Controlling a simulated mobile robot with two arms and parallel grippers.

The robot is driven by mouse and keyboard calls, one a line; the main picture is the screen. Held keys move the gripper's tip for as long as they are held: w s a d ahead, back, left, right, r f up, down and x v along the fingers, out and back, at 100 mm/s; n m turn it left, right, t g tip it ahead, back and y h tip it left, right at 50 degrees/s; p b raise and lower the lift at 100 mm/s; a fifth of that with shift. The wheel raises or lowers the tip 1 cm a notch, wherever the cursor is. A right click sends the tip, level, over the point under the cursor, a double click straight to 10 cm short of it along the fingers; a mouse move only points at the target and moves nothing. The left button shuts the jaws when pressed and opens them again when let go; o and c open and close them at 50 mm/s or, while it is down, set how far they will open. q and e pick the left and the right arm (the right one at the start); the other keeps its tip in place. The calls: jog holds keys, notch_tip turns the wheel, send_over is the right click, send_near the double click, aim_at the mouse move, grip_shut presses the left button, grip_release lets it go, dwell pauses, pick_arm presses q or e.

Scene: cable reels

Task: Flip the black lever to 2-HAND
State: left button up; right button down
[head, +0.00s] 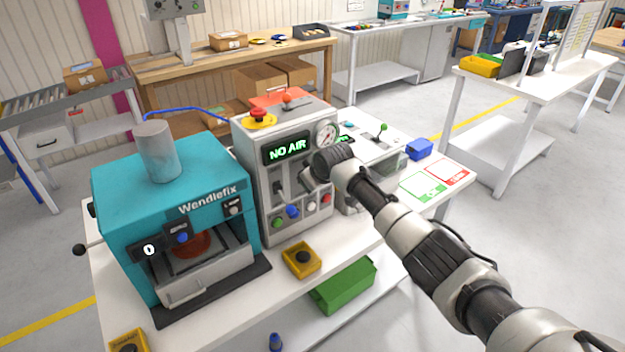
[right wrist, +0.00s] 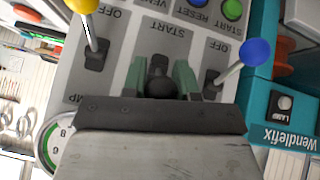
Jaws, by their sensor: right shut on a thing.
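The grey control box (head: 286,127) stands on the white bench, and its display reads NO AIR. My right gripper (head: 309,182) is at the front panel of this box. In the right wrist view its green fingers (right wrist: 161,82) are shut on the black lever (right wrist: 160,86), the middle one of three, with START printed beside it. The gripper hides this lever in the head view. A yellow-tipped lever (right wrist: 88,25) and a blue-tipped lever (right wrist: 240,64) stand on either side, both by OFF labels. No 2-HAND label is readable. My left gripper is not in view.
The teal Wendlefix machine (head: 120,187) stands left of the box. A red mushroom button (head: 259,115) and a gauge (head: 326,134) are on the box.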

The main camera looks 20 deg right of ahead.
dwell(0.4)
jog(key=c, duration=1)
grip_release()
jog(key=shift+s+r, duration=0.2)
jog(key=shift+r, duration=0.15)
jog(key=b+v, duration=0.1)
jog(key=v, duration=0.9)
jog(key=shift+d+b, duration=0.1)
jog(key=shift+b, duration=0.2)
jog(key=shift+w, duration=0.1)
